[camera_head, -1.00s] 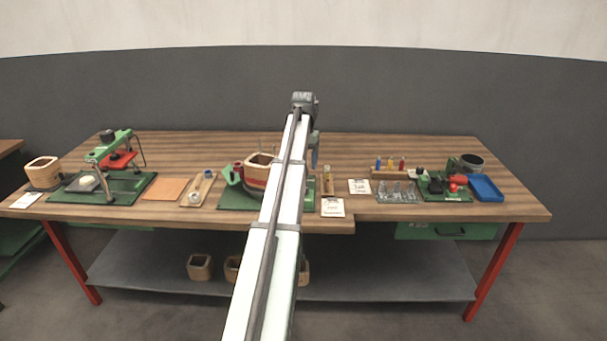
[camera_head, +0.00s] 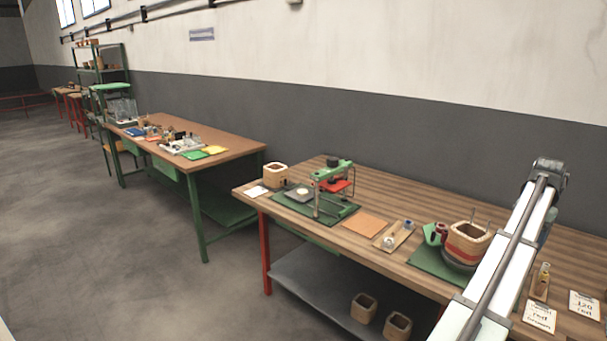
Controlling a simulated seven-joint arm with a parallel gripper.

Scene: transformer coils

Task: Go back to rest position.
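My arm stretches from the lower edge up over the right part of the workbench (camera_head: 405,205) in the head view. Its far end, a dark joint near the upper right, shows clearly. My gripper (camera_head: 548,228) shows only as a small blue-grey part behind the arm, and its fingers cannot be made out. A wooden coil form with a red band (camera_head: 467,245) stands on a green mat just left of my arm. The arm hides part of the bench behind it.
A green press (camera_head: 332,185) stands on the bench's left part, with an orange sheet (camera_head: 366,224) and a small wooden tray (camera_head: 394,236) nearby. Cards (camera_head: 540,316) lie right of my arm. Another table (camera_head: 225,137) stands to the left. Open floor lies at far left.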

